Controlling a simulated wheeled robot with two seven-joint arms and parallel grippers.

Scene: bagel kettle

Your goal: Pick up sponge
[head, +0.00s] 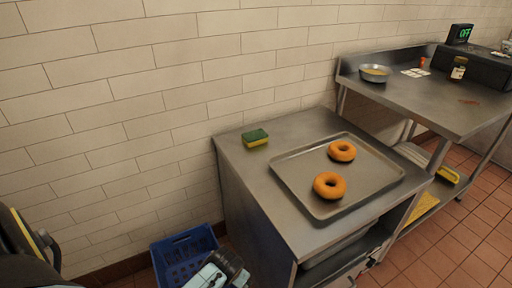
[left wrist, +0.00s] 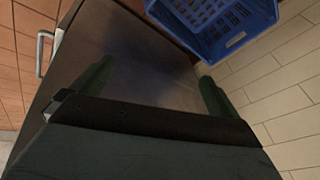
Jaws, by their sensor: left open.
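The sponge (head: 255,138), green on top and yellow below, lies on the back left corner of the steel counter (head: 238,158), near the wall. It is left of the tray and apart from it. My left gripper (left wrist: 155,88) shows in the left wrist view with its two green fingers spread wide and nothing between them. It faces the dark side of a steel unit, and the sponge is not in that view. In the head view a part of my arm shows at the bottom edge, below the counter top. My right gripper is not in view.
A metal tray (head: 292,190) on the counter holds two bagels (head: 342,151) (head: 329,185). A blue crate (head: 181,262) stands on the floor left of the counter; it also shows in the left wrist view (left wrist: 207,50). A second steel table (head: 437,98) with a bowl (head: 375,73) stands behind right.

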